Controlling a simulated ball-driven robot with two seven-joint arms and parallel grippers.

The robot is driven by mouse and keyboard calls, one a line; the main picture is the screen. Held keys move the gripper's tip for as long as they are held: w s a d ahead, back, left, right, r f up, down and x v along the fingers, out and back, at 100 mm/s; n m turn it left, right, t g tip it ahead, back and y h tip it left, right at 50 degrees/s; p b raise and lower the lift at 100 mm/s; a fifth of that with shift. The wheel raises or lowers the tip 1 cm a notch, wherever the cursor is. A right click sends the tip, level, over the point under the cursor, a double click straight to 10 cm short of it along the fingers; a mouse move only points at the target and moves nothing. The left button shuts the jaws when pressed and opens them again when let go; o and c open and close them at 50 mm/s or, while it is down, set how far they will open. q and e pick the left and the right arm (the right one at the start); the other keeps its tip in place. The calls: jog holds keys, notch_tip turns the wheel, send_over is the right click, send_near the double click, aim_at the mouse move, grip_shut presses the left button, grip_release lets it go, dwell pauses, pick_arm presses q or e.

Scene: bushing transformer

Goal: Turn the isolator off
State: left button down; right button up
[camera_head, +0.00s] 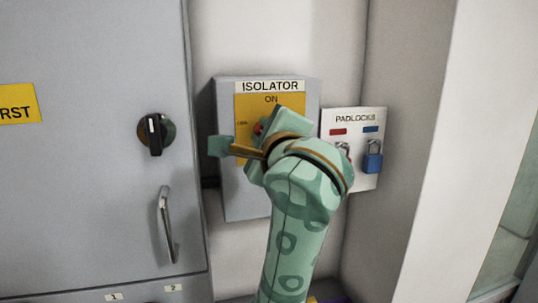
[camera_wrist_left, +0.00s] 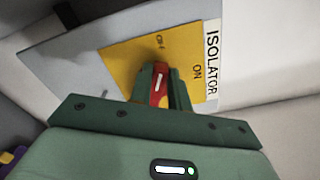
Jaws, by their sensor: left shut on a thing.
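The isolator box (camera_head: 227,95) is grey with a yellow plate (camera_head: 243,105), an "ISOLATOR" label and "ON" at the top. Its red handle (camera_wrist_left: 160,84) sits between the two dark green fingers of my left gripper (camera_wrist_left: 161,88), which is shut on it. In the wrist view, the white mark on the handle lines up roughly with the "OFF" text rather than "ON". In the head view my left wrist covers most of the plate, and only a bit of red handle (camera_head: 258,128) shows. My right gripper is not in view.
A padlock board (camera_head: 355,118) with a blue padlock (camera_head: 373,160) and a partly hidden red one hangs right of the isolator, close to my wrist. A grey cabinet (camera_head: 90,200) with a black rotary switch (camera_head: 154,133) and a metal door handle (camera_head: 165,225) stands left.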

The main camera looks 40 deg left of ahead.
pick_arm(q)
jog(key=shift+s+a+f+n+b, duration=0.1)
jog(key=shift+f+n+b, duration=0.15)
jog(key=shift+n+b, duration=0.8)
jog(key=shift+w+d+f+n+b, duration=0.1)
jog(key=shift+f+n+b, duration=0.15)
jog(key=shift+n+b, duration=0.8)
jog(key=shift+s+a+f+n+b, duration=0.1)
jog(key=shift+f+n+b, duration=0.15)
jog(key=shift+n+b, duration=0.8)
jog(key=shift+m+b, duration=0.25)
jog(key=shift+b, duration=0.05)
jog(key=c, duration=1.3)
grip_release()
